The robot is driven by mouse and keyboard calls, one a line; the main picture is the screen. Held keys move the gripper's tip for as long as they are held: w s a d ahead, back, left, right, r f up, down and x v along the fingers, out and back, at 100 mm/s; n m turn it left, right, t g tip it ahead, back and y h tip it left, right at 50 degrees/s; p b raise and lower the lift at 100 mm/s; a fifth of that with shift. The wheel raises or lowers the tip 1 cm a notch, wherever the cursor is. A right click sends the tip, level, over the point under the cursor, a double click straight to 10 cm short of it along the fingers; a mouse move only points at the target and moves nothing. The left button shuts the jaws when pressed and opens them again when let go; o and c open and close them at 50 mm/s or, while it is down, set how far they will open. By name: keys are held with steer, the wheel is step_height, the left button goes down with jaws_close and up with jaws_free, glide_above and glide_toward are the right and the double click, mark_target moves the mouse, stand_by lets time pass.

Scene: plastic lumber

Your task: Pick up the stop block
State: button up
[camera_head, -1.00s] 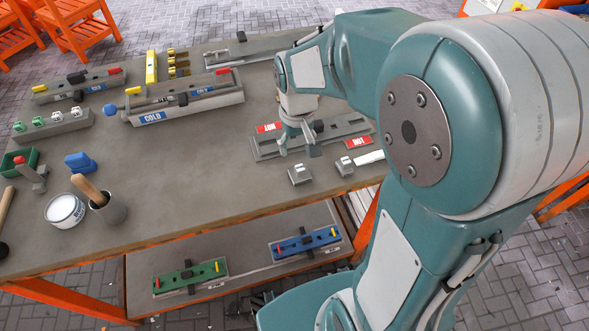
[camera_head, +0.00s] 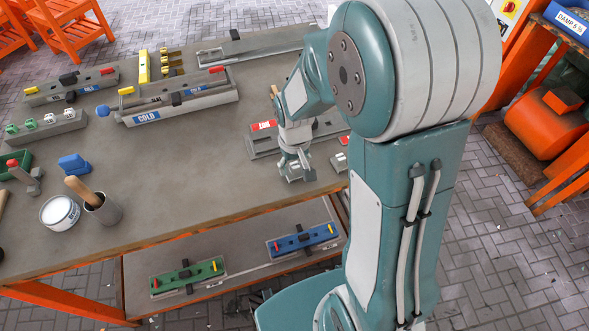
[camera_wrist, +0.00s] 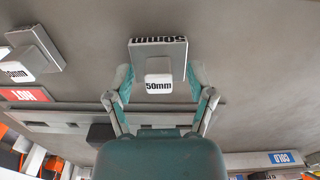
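A small grey block with a white front labelled 50mm (camera_wrist: 160,52) lies on the bench in the wrist view. My gripper (camera_wrist: 160,84) points at it with its two fingers open, one on each side. Small gaps seem to show between the fingers and the block; contact is unclear. A second similar block (camera_wrist: 38,45) is at the left of the wrist view, its label partly cut off. In the head view my gripper (camera_head: 296,165) is low over the bench's front right part and largely hides the first block. The second block (camera_head: 341,161) shows just right of it.
A grey fixture with a red HOT label (camera_head: 264,126) lies just behind my gripper. A long COLD fixture (camera_head: 185,103) is further left. A blue block (camera_head: 74,163), a tub (camera_head: 62,212) and a cup (camera_head: 104,210) stand at the left. The bench middle is clear.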

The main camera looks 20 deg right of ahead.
mark_target(295, 165)
jaws_close()
steer(key=shift+r, duration=0.15)
steer(key=shift+r, duration=0.25)
step_height(295, 165, up, 3)
steer(key=shift+f, duration=0.1)
steer(key=s+d+r, duration=0.2)
steer(key=s+r, duration=0.7)
steer(key=s, duration=0.4)
steer(key=shift+s+d+r, duration=0.25)
steer(key=shift+s+d, duration=0.05)
steer(key=shift+d, duration=0.05)
